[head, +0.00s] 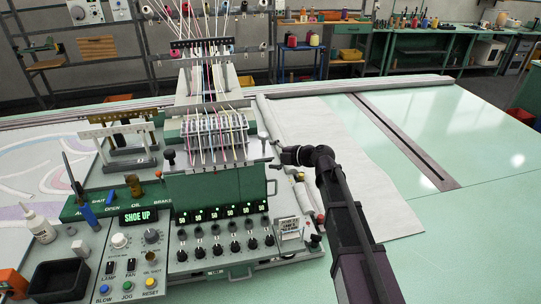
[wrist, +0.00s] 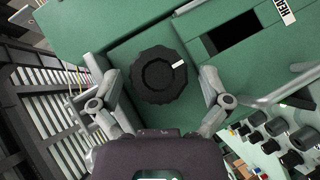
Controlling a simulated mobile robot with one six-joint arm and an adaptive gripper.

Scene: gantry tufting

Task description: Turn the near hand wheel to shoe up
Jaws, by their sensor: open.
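The near hand wheel (wrist: 159,75) is a round black knob with a scalloped rim and a white mark pointing to the upper right in the wrist view. It sits on a green panel face (wrist: 120,25). My gripper (wrist: 150,68) is open, its two grey fingers on either side of the wheel, with a visible gap at each side. I cannot tell how deep the fingers reach. In the head view my gripper (head: 279,152) is at the right side of the green machine head, and the wheel cannot be made out there. A display reads SHOE UP (head: 138,216).
The control panel with several knobs (head: 224,240) stands in front of the machine head. Threads and a needle block (head: 215,135) are close to the left of my gripper. White cloth (head: 325,130) lies to the right, with clear green table (head: 470,215) beyond.

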